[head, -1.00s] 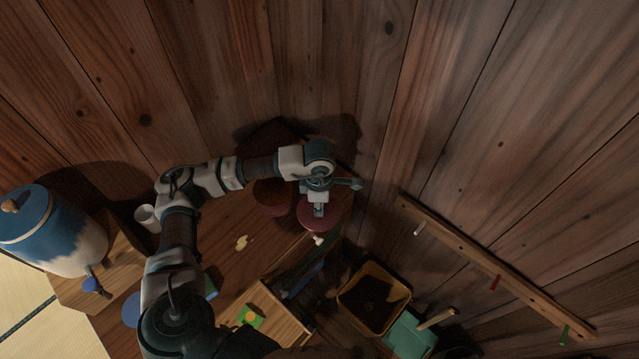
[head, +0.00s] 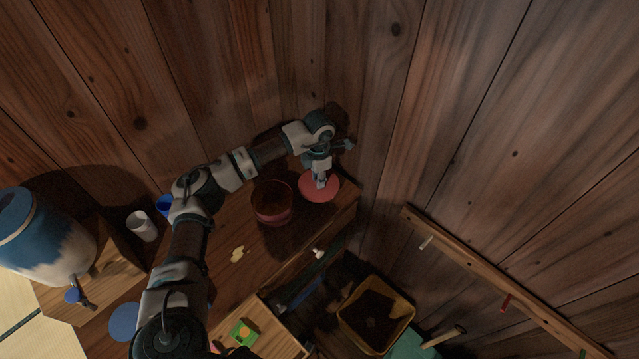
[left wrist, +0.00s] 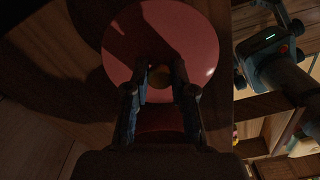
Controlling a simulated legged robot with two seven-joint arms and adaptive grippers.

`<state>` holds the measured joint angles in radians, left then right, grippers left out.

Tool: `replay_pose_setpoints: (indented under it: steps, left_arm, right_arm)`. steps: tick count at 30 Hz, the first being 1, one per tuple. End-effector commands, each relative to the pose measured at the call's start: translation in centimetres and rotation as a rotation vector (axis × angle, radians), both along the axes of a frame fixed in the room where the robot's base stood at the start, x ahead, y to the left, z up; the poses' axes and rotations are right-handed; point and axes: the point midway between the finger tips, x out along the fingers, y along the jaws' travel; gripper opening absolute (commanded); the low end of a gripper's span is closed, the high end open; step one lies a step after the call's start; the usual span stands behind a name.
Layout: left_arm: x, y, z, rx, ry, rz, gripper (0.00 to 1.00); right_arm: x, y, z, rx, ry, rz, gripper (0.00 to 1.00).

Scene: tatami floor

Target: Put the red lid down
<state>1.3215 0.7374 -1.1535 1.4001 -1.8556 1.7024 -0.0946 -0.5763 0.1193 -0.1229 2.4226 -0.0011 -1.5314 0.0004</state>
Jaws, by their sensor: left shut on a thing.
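The red lid (head: 327,190) is a round disc with a knob, near the right end of the wooden counter. It is beside the open dark-red pot (head: 271,213), to its right and slightly farther back. My left gripper (head: 320,183) is above the lid, shut on its knob. In the left wrist view the lid (left wrist: 190,45) fills the upper middle, and the fingers of my left gripper (left wrist: 160,80) flank the round knob (left wrist: 158,75). I cannot tell whether the lid touches the counter. My right gripper is not in view.
A wooden wall stands close behind the lid. A white cup (head: 142,228), a blue cup (head: 165,206) and a blue-white dispenser (head: 50,245) are at the left. A yellow bin (head: 377,342) is below the counter's right side, and a peg rail (head: 490,280) is on the wall.

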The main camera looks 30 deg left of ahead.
Motion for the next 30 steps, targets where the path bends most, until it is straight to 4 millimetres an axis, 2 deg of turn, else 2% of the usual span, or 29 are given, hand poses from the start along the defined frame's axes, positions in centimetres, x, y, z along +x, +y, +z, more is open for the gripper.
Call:
replay_pose_setpoints:
  steps: [5,8,12,20,21,24,30]
  left_arm:
    - [0.7,0.4,-0.6,-0.001,0.001,0.0,0.0]
    - [0.6,0.4,-2.0,0.0,0.004,-0.001,0.0]
    - [0.6,0.4,-3.7,0.0,0.002,-0.001,0.0]
    - [0.6,0.3,-3.6,0.001,0.001,-0.001,0.0]
    - [0.6,0.3,-3.7,0.001,0.001,0.0,0.29]
    - [0.6,0.3,-3.7,0.001,0.001,0.0,0.49]
    - [0.6,0.3,-3.6,0.001,0.001,0.0,0.49]
  right_arm:
    - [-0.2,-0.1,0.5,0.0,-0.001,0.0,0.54]
    - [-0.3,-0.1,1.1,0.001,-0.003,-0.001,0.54]
    - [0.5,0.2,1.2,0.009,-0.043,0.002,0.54]
    - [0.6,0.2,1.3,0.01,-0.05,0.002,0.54]
    - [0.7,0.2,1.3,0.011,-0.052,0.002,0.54]
    - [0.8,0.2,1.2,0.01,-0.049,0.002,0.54]
    - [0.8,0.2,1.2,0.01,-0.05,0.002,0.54]
